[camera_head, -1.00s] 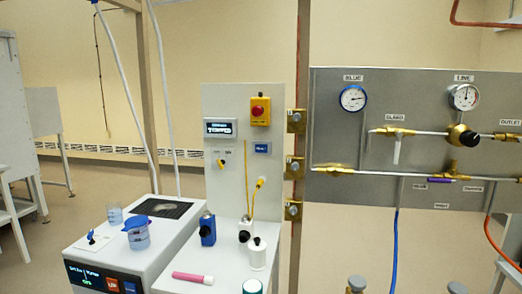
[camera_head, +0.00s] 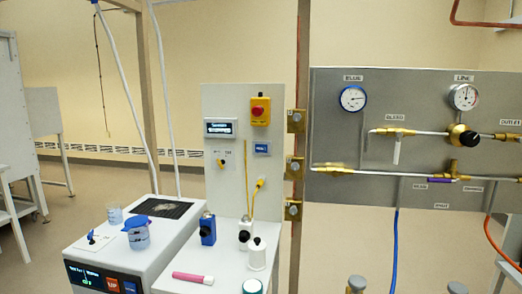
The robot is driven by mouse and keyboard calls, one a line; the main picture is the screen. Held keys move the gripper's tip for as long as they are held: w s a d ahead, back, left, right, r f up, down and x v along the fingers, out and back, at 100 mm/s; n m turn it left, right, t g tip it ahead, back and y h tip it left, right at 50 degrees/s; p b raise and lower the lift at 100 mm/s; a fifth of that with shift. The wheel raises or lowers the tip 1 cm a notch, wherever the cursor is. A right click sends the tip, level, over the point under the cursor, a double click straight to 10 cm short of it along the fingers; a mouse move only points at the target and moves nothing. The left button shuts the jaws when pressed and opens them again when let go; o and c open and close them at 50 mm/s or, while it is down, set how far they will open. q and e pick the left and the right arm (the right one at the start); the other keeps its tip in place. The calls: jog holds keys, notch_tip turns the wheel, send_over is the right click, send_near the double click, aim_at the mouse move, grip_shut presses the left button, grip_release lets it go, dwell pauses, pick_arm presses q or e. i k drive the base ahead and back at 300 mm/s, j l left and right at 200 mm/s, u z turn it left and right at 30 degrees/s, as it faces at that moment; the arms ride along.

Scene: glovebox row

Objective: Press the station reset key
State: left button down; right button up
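A grey upright panel (camera_head: 228,185) stands behind the white bench left of centre. A small blue key (camera_head: 262,149) sits on its right side, with lettering too small to read; I cannot tell for sure that it is the reset key. Above it is a red mushroom button (camera_head: 257,111) on a yellow box. A small lit display (camera_head: 220,128) is at the panel's upper left, its text blurred. Below the display is a yellow and black switch or knob (camera_head: 221,163). Neither of my grippers shows in the view.
A white instrument (camera_head: 100,257) with beakers on top stands at left. On the bench are a blue bottle (camera_head: 208,229), white bottles, and a pink cylinder (camera_head: 193,278). A grey gauge panel (camera_head: 420,110) with pipes and valves fills the right. The blue key's front looks unobstructed.

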aim_at(261, 148)
jog(key=i+j, duration=0.15)
jog(key=j, duration=0.2)
jog(key=i+j, duration=0.15)
jog(key=j, duration=0.25)
jog(key=i+j, duration=0.2)
jog(key=j, duration=0.15)
jog(key=i+j, duration=0.15)
jog(key=j, duration=0.25)
jog(key=i+j, duration=0.15)
jog(key=j, duration=0.2)
jog(key=z, duration=2.05)
